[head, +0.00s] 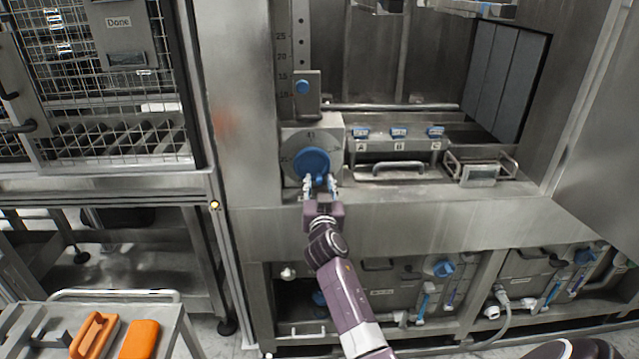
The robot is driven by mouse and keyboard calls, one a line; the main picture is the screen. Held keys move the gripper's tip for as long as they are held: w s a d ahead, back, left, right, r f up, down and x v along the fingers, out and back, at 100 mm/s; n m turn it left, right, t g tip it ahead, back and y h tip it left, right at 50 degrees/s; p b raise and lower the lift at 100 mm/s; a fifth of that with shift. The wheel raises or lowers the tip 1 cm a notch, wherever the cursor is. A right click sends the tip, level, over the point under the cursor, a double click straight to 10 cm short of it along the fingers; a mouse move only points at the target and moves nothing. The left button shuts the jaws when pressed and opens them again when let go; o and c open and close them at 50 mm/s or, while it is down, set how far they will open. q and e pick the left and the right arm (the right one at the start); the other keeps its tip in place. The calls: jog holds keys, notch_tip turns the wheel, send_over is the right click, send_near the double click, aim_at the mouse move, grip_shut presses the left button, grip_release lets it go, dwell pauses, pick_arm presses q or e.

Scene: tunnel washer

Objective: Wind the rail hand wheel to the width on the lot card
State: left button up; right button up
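The blue rail hand wheel (311,161) sits on a grey dial plate (333,149) with numbers, on the ledge of the steel machine. My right gripper (320,183) is at the wheel's lower edge. Its two fingers are apart, with a blue part of the wheel showing between them; I cannot tell whether they touch it. I cannot make out a lot card. My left gripper is not in view.
Right of the wheel are several blue-topped switches (398,132), a bar handle (398,167) and a small framed box (478,172). A wire-mesh cage (100,90) stands at left. A cart (165,310) at lower left carries orange items (139,340).

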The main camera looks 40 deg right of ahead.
jog(key=shift+c, duration=0.5)
grip_shut()
jog(key=shift+d+r+n, duration=0.1)
jog(key=shift+n, duration=0.5)
jog(key=shift+d+r, duration=0.1)
dwell(0.4)
jog(key=shift+o, duration=0.5)
grip_release()
jog(key=shift+s, duration=0.15)
